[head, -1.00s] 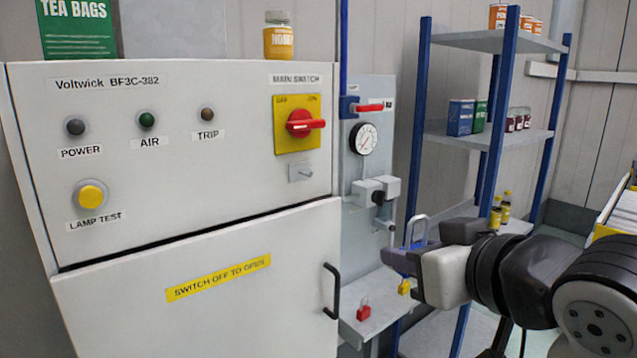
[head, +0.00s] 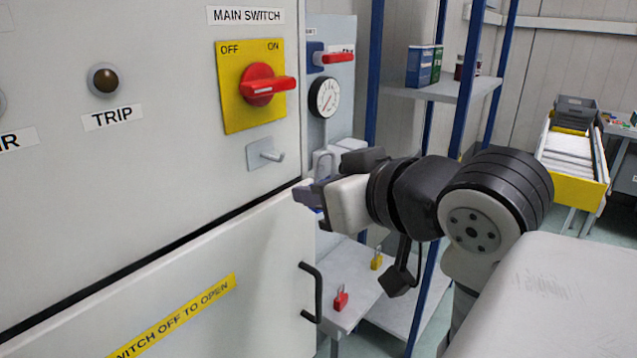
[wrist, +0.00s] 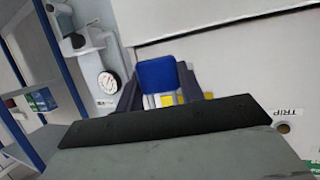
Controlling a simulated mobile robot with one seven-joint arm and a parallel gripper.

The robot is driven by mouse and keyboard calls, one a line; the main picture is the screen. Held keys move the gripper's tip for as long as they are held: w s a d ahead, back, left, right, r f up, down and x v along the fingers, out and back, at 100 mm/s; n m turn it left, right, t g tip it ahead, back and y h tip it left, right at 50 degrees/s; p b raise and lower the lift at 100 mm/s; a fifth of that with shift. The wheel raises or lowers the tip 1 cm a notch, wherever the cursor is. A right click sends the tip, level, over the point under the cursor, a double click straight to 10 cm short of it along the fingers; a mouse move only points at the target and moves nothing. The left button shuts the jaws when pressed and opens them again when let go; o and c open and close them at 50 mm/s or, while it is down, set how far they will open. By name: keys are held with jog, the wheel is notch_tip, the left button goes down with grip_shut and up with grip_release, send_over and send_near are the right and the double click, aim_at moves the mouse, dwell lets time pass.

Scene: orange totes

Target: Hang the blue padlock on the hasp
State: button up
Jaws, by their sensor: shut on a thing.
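The hasp (head: 264,153) is a small grey metal plate with a short peg sticking out, on the cabinet front below the main switch. My gripper (head: 308,196) is shut on the blue padlock, to the right of the hasp and slightly lower, apart from it in the picture. The blue padlock (wrist: 156,74) shows its blue body between my two fingers in the wrist view. The hasp cannot be made out in the wrist view.
The main switch (head: 262,85) has a red handle on a yellow plate just above the hasp. A black door handle (head: 311,290) sticks out below. A red padlock (head: 341,301) and a yellow padlock (head: 376,261) rest on a low shelf. A gauge (head: 325,97) is behind.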

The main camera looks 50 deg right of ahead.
aim_at(266, 185)
jog(key=shift+w, duration=0.15)
jog(key=shift+w+a+f+b, duration=0.1)
jog(key=shift+w+b, duration=0.1)
jog(key=shift+w, duration=0.9)
jog(key=shift+w+a+f+b, duration=0.1)
jog(key=shift+w+f+b, duration=0.05)
jog(key=shift+w, duration=0.9)
jog(key=shift+w+a+f+b, duration=0.1)
jog(key=shift+w+b, duration=0.1)
jog(key=shift+w, duration=0.9)
jog(key=shift+w+f, duration=0.3)
jog(key=shift+w, duration=0.25)
jog(key=shift+a+f+b, duration=0.1)
jog(key=shift+f+b, duration=0.05)
jog(key=shift+b, duration=0.2)
jog(key=shift+w+f, duration=0.15)
jog(key=shift+f, duration=0.05)
jog(key=o, duration=1)
jog(key=v, duration=0.5)
jog(key=b+v, duration=0.1)
jog(key=v, duration=0.3)
jog(key=b+v, duration=0.1)
jog(key=v, duration=0.4)
jog(key=shift+s+d+r, duration=0.2)
jog(key=shift+s+d, duration=0.05)
